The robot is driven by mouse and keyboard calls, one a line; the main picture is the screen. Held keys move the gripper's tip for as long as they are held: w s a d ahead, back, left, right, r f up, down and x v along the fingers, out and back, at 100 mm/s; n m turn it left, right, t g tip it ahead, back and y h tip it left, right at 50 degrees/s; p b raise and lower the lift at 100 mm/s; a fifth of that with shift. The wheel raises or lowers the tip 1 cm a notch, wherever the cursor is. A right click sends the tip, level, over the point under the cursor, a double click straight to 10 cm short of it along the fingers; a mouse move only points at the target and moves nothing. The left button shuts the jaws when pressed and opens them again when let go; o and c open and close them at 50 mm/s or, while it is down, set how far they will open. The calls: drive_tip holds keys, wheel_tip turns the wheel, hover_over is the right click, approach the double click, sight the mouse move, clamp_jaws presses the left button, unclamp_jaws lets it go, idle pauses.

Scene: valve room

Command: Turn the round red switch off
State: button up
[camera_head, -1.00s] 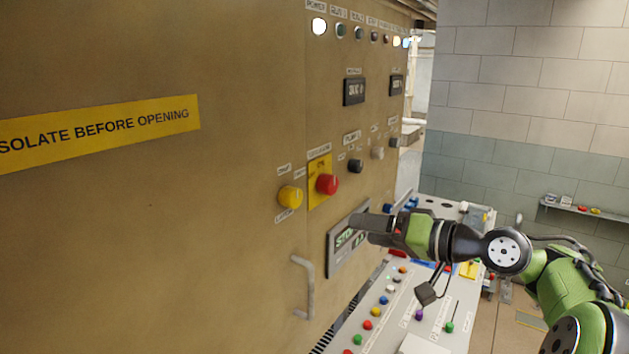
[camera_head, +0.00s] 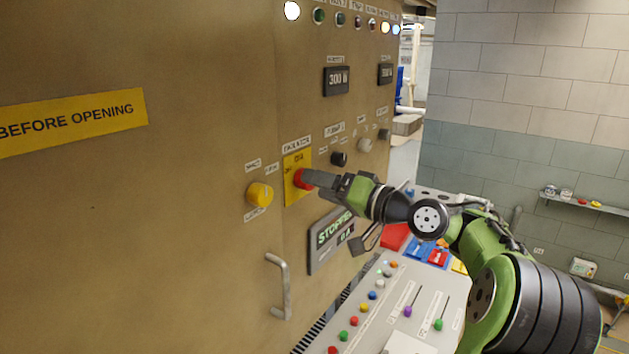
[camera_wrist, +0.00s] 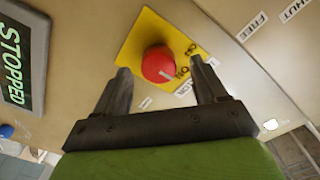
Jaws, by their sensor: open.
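The round red switch (camera_head: 299,179) sits on a yellow plate (camera_head: 290,194) on the tan cabinet front. In the wrist view the red switch (camera_wrist: 158,65) shows whole, with a white mark on its face and lettering on the yellow plate (camera_wrist: 150,30) around it. My gripper (camera_head: 308,178) is at the switch; in the wrist view its two fingers (camera_wrist: 158,80) are spread, one on each side of the knob's lower edge. Whether they touch it, I cannot tell.
A yellow knob (camera_head: 260,194) is left of the switch, and a black knob (camera_head: 339,159) is to its right. Below are a display reading STOPPED (camera_head: 333,238) and a door handle (camera_head: 281,286). A sloped console (camera_head: 385,320) with several buttons lies beneath my arm.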

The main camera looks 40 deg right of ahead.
drive_tip(key=shift+x, duration=1.2)
drive_tip(key=shift+c, duration=1)
drive_tip(key=shift+d, duration=0.1)
drive_tip(key=c, duration=0.9)
drive_tip(key=shift+o, duration=0.2)
drive_tip(key=shift+f, duration=0.1)
